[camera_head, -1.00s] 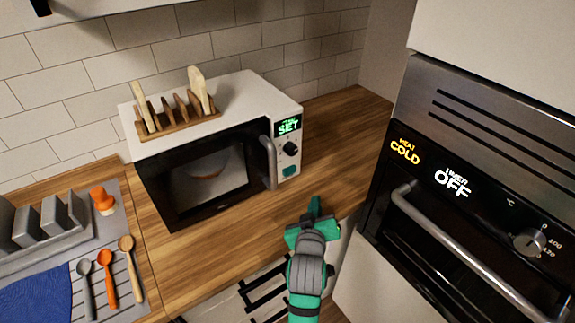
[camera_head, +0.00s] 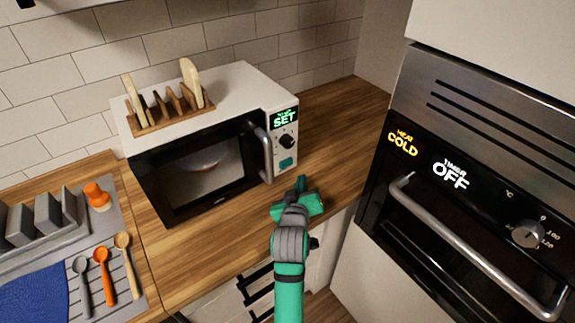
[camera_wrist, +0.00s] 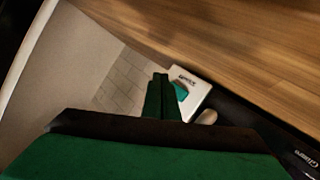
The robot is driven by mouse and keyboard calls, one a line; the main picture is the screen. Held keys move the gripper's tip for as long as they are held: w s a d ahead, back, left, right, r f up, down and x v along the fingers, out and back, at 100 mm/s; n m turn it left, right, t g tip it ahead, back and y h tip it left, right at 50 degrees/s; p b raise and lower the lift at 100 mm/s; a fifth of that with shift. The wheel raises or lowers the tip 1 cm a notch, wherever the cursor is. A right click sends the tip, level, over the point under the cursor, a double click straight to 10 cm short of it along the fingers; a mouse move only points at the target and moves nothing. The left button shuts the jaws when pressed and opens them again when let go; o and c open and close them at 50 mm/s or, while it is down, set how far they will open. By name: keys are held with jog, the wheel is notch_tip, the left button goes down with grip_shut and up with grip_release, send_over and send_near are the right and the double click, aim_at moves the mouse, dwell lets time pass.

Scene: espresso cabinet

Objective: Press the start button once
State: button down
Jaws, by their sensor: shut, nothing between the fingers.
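A white microwave (camera_head: 238,84) with a black door stands on the wooden counter. Its right-hand panel has a green display reading "SET", a black knob (camera_head: 287,141) and a teal start button (camera_head: 286,162) at the bottom. My green gripper (camera_head: 301,184) is shut and empty, just below and in front of the button, apart from it in the head view. In the wrist view my fingers (camera_wrist: 159,92) point towards the panel, and the teal button (camera_wrist: 181,92) shows just right of the fingertips, partly hidden by them. I cannot tell the exact gap.
The microwave's handle (camera_head: 263,153) juts out left of the button. A wooden rack (camera_head: 168,112) stands on top. An oven (camera_head: 470,190) with a long handle is on the right. The counter (camera_head: 335,125) right of the microwave is clear.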

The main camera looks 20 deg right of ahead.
aim_at(290, 165)
jog(key=shift+w+a, duration=0.25)
jog(key=shift+w, duration=0.4)
jog(key=shift+w+a, duration=0.25)
jog(key=shift+w, duration=0.45)
jog(key=shift+w+a, duration=0.25)
jog(key=shift+w, duration=0.4)
jog(key=shift+w, duration=0.1)
dwell(0.5)
jog(key=shift+w+a, duration=0.15)
jog(key=shift+w, duration=0.15)
jog(key=shift+w+a, duration=0.3)
jog(key=shift+w, duration=0.5)
dwell(1.2)
jog(key=shift+s, duration=0.1)
jog(key=shift+s+d, duration=0.25)
jog(key=shift+s, duration=0.3)
jog(key=shift+s+d, duration=0.2)
jog(key=shift+s, duration=0.35)
jog(key=shift+s+d, duration=0.3)
jog(key=shift+s, duration=0.5)
jog(key=shift+s+d, duration=0.25)
jog(key=shift+s, duration=0.5)
jog(key=shift+s+d, duration=0.3)
jog(key=shift+s, duration=0.5)
